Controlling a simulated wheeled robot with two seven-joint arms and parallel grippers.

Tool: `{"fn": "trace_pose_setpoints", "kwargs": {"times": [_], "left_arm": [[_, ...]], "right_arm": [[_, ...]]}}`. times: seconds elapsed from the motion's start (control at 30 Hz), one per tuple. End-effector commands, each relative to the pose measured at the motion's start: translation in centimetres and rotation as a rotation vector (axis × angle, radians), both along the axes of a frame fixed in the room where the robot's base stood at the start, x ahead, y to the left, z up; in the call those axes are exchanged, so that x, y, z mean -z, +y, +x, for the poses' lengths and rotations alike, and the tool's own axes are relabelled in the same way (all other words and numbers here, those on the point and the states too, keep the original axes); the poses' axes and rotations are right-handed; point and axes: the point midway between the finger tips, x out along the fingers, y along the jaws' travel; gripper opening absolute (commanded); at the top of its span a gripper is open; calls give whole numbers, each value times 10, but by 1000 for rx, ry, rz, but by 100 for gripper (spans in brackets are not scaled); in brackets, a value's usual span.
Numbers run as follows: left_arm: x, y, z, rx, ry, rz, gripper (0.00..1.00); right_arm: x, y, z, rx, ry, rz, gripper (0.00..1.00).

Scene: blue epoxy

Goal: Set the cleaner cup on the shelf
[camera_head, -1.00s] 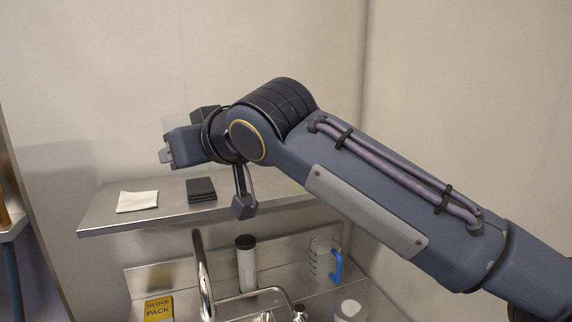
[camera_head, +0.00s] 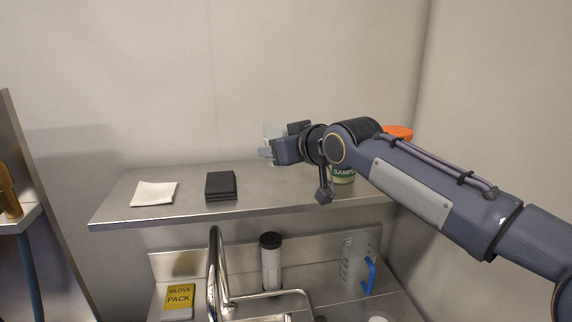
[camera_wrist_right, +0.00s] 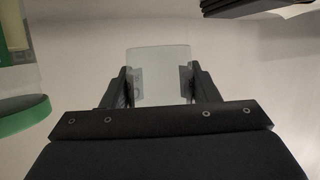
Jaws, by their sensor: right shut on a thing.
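The cup (camera_head: 273,131) is clear and slightly frosted. In the head view it shows at the tip of my right gripper (camera_head: 277,152), above the back of the metal shelf (camera_head: 275,196). In the right wrist view the cup (camera_wrist_right: 158,72) sits between both fingers of my right gripper (camera_wrist_right: 160,86), which is shut on it. The gripper hides part of the cup's lower side in the head view, so I cannot tell whether it touches the shelf. My left gripper is not in view.
On the shelf lie a white cloth (camera_head: 154,194) and a black folded stack (camera_head: 220,185). A sample jar (camera_head: 343,174) and an orange lid (camera_head: 398,132) stand behind my arm. Below are a faucet (camera_head: 214,270), a black-capped cylinder (camera_head: 270,262) and a blue-handled jug (camera_head: 357,262).

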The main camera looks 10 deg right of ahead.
Motion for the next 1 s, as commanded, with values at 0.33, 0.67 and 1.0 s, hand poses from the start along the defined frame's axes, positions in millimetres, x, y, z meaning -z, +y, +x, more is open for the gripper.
{"fn": "trace_pose_setpoints", "kwargs": {"times": [0.33, 0.67, 1.0], "left_arm": [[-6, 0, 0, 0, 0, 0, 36], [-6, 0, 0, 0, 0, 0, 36], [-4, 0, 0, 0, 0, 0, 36]], "right_arm": [[31, -15, 21, 3, 4, 2, 19], [59, -13, 20, 0, -2, 1, 19], [60, -12, 20, -1, -2, 1, 66]]}}
